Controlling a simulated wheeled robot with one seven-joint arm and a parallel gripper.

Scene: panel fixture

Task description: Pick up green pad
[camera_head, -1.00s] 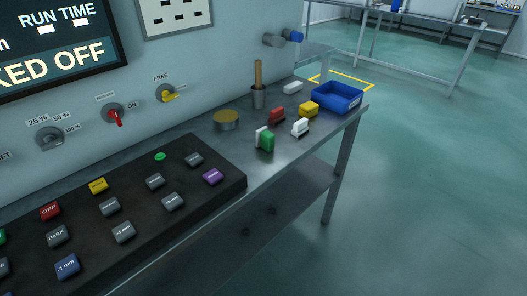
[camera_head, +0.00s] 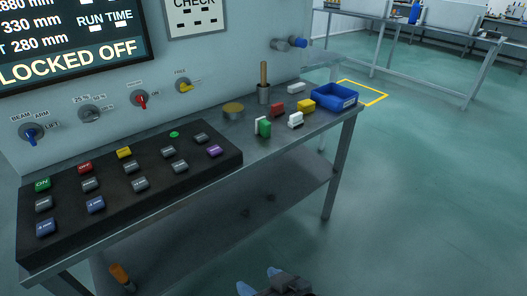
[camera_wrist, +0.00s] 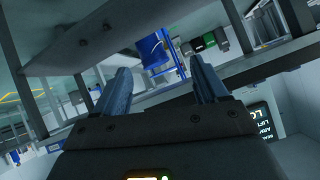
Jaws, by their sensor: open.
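The green pad (camera_head: 264,128) stands upright on the metal bench in the head view, against a white piece on its left. A red pad (camera_head: 277,110) is behind it and a white pad (camera_head: 296,120) is to its right. My gripper (camera_head: 260,281) is at the bottom edge of the head view, in front of the bench and well apart from the green pad. In the wrist view, the two blue-grey fingers (camera_wrist: 160,75) are spread with nothing held between them. That view is tilted, and I cannot make out the green pad there for certain.
A yellow block (camera_head: 307,105) and a blue bin (camera_head: 334,97) stand at the bench's right end. A cup with a wooden handle (camera_head: 264,92) and a brass disc (camera_head: 233,111) are behind. The black button panel (camera_head: 125,200) fills the left. Floor to the right is clear.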

